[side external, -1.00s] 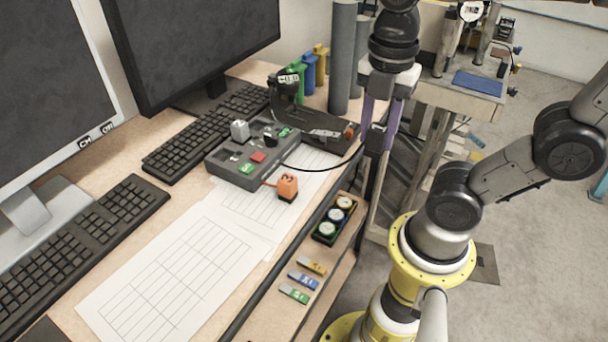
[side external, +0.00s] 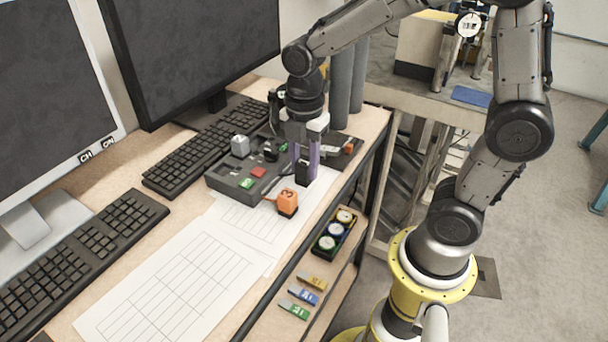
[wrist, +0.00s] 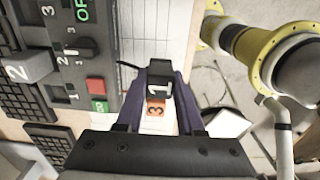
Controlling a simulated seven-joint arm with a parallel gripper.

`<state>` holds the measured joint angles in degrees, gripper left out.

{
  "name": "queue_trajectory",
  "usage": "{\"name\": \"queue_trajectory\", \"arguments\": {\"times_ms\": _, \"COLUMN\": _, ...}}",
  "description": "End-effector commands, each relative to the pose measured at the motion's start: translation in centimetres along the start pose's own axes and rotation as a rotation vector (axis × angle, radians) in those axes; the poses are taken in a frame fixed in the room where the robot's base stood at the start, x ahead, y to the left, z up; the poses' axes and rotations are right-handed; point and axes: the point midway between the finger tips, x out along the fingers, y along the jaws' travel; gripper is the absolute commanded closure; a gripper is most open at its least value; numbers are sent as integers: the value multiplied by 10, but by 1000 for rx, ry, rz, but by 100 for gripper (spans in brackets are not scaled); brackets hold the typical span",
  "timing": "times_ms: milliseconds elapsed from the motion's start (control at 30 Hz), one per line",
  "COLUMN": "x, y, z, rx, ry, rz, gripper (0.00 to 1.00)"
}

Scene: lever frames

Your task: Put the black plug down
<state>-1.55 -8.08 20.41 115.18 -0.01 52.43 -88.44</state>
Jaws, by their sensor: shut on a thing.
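The black plug (side external: 303,173), marked 1 in the wrist view (wrist: 160,79), is between the purple fingers of my gripper (side external: 305,163). My gripper is shut on it and points down. The plug is low over the paper at the right of the dark grey control box, just behind the orange plug. I cannot tell whether its underside touches the paper. The orange plug (side external: 287,203), marked 3, stands on the paper; it also shows beyond the black plug in the wrist view (wrist: 156,107). My gripper hides part of the box's right end.
The control box (side external: 232,181) carries a grey knob, switches and coloured buttons. Printed sheets (side external: 170,270) cover the desk in front. Keyboards and monitors stand left. A lower shelf holds a tray of round pieces (side external: 335,232) and several coloured tags. The desk edge is close on the right.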

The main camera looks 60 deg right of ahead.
Motion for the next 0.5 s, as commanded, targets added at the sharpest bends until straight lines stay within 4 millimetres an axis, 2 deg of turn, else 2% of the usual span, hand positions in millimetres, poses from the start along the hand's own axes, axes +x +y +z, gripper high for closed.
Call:
{"name": "queue_trajectory", "arguments": {"times_ms": 100, "x": 19, "y": 0, "z": 0, "rx": 0, "ry": 0, "rz": -6, "gripper": 100}}
{"name": "queue_trajectory", "arguments": {"times_ms": 200, "x": 29, "y": 0, "z": 0, "rx": 0, "ry": 0, "rz": -3, "gripper": 100}}
{"name": "queue_trajectory", "arguments": {"times_ms": 500, "x": 32, "y": 1, "z": 0, "rx": 0, "ry": 0, "rz": 0, "gripper": 100}}
